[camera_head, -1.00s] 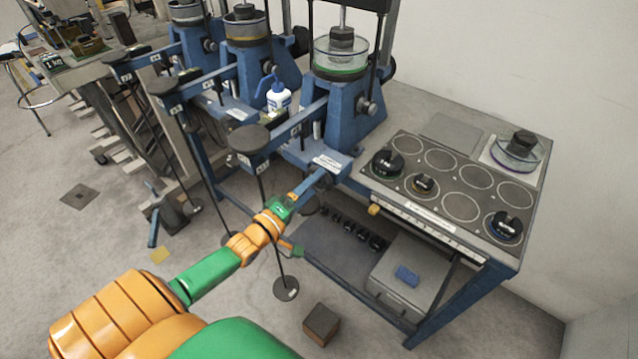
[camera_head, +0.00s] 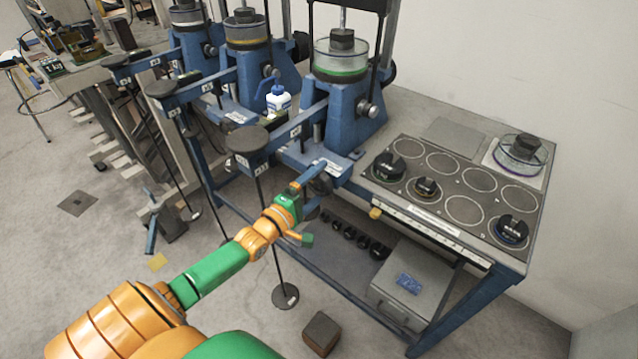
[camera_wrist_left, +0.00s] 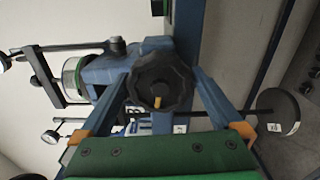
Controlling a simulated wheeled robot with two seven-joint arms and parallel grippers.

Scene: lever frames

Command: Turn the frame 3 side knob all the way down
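The side knob (camera_wrist_left: 160,82) is a dark, lobed hand knob with a yellow-orange mark, facing my left wrist camera on the nearest blue lever frame (camera_head: 350,115). The mark points toward the bottom of the wrist picture. My left gripper (camera_head: 321,170) is at the near lower side of that frame, where it partly covers the dark knob in the head view. In the wrist view, the blue fingers of the gripper (camera_wrist_left: 162,78) are apart, one on each side of the knob. I cannot tell whether they touch it. My right gripper is not in view.
A lever arm with a round dark pan (camera_head: 247,139) and a hanging rod stands just left of my gripper. The bench top (camera_head: 455,172) with round spots and weights is on the right. A grey box (camera_head: 400,290) is on the shelf below. Two more frames stand behind.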

